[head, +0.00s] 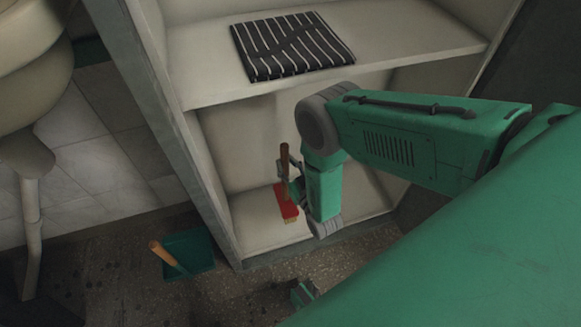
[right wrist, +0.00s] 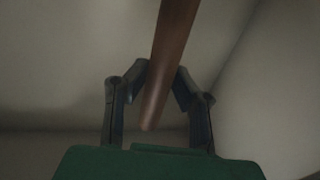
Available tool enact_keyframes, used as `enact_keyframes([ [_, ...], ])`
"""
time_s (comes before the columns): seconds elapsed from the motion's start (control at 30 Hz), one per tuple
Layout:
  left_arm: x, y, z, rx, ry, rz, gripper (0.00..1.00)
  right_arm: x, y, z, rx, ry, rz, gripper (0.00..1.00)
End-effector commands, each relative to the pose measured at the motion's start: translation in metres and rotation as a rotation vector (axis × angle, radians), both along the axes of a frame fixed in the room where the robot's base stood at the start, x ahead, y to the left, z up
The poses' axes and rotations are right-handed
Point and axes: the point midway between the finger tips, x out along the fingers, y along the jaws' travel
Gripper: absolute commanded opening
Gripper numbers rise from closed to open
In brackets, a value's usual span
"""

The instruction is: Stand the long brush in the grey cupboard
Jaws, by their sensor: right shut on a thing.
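The long brush (head: 286,204) has a brown handle and a red head with pale bristles. It is inside the lower compartment of the grey cupboard (head: 221,196), roughly upright with the head down. I cannot tell whether the bristles touch the compartment floor. My right gripper (head: 288,172) reaches into this compartment and is shut on the brush handle. In the right wrist view the brown handle (right wrist: 170,60) passes between the fingers of my right gripper (right wrist: 168,85). My forearm partly hides the compartment's right side.
A folded black-and-white striped cloth (head: 290,46) lies on the shelf above. A green dustpan (head: 196,252) with an orange handle rests on the floor left of the cupboard. A pale basin (head: 35,75) stands at the far left. The compartment floor beside the brush looks clear.

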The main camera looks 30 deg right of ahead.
Motion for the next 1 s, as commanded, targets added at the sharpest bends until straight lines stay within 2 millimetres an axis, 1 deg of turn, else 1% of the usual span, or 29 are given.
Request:
enact_keyframes([
  [0.03, 0.000, 0.000, -0.016, 0.000, 0.000, 0.000, 0.43, 0.000, 0.000, -0.016, 0.000, -0.001, 0.000, 0.00],
  [0.1, 0.000, 0.000, -0.025, 0.000, 0.000, 0.000, 0.43, 0.000, 0.000, -0.027, 0.000, -0.001, 0.000, 0.00],
  [0.37, 0.000, 0.000, -0.039, 0.000, -0.001, 0.000, 0.43, 0.001, 0.000, -0.042, 0.000, -0.003, 0.000, 0.00],
  [0.57, 0.000, 0.000, -0.063, 0.000, -0.001, 0.000, 0.43, 0.001, 0.000, -0.069, 0.000, -0.002, 0.000, 0.00],
  [0.63, 0.000, 0.000, -0.066, 0.000, 0.000, 0.000, 0.43, 0.001, 0.000, -0.072, 0.000, -0.002, 0.000, 0.00],
  [0.93, 0.000, 0.000, -0.063, 0.000, -0.001, 0.000, 0.43, 0.001, 0.000, -0.070, 0.000, -0.002, 0.000, 0.00],
  [0.97, 0.000, 0.000, -0.063, 0.000, -0.001, 0.000, 0.43, 0.000, 0.000, -0.072, 0.000, 0.001, 0.000, 0.23],
  [1.0, 0.000, 0.000, -0.063, 0.000, -0.001, 0.000, 0.43, 0.000, 0.000, -0.071, 0.000, 0.001, 0.000, 0.37],
])
